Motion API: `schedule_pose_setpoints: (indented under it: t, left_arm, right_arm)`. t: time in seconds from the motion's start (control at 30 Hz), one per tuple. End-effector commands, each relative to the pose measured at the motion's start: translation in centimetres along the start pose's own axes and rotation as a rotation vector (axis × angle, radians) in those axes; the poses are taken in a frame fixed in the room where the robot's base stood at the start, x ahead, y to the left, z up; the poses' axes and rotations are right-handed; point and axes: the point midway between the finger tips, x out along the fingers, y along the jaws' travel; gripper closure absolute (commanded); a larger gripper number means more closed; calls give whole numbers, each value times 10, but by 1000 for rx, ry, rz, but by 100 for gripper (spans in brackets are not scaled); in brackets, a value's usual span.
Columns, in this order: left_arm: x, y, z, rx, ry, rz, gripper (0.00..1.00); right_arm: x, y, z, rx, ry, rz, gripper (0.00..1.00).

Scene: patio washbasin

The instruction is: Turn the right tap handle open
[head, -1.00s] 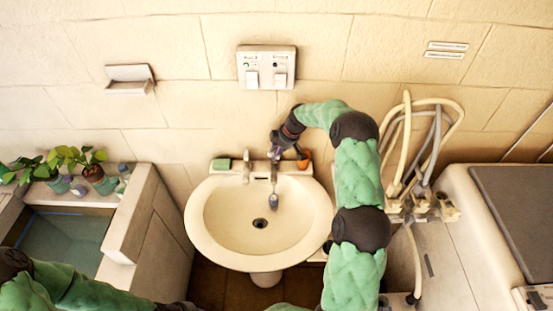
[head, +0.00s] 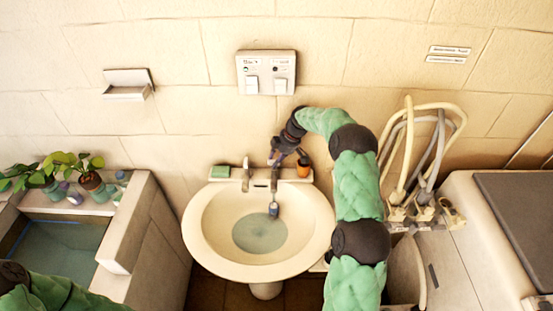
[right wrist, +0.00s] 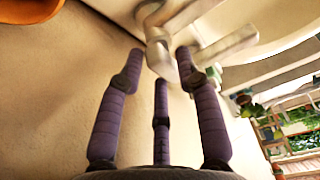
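The white washbasin (head: 205,240) stands against the wall with water (head: 262,238) in its bowl. The tap spout (head: 274,186) hangs over the bowl, and the left tap handle (head: 246,170) stands on the back ledge. My right gripper (head: 273,160) is at the back ledge by the tap and hides the right handle in the head view. In the right wrist view its purple fingers (right wrist: 160,72) are spread, with a pale tap part (right wrist: 160,58) just beyond or between their tips; contact is unclear. My left arm shows at the lower left, its gripper out of view.
An orange cup (head: 303,168) stands on the ledge close right of my right gripper. A green block (head: 221,171) lies at the ledge's left end. Hoses (head: 408,150) hang at right beside a grey-topped unit (head: 515,215). Potted plants (head: 92,182) stand left by a water trough (head: 55,243).

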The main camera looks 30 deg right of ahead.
Motion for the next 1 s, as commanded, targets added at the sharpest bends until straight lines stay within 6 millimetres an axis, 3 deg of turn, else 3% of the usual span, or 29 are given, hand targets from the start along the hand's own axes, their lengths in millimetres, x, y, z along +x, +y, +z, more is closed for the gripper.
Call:
schedule_pose_setpoints:
  t: [0.47, 1.0]
  left_arm:
    - [0, 0, 0, 0, 0, 0, 100]
    - [0, 0, 0, 0, 0, 0, 100]
  right_arm:
    - [-9, 1, -1, 1, 2, 5, 50]
    - [-102, 1, 0, 1, 2, 3, 50]
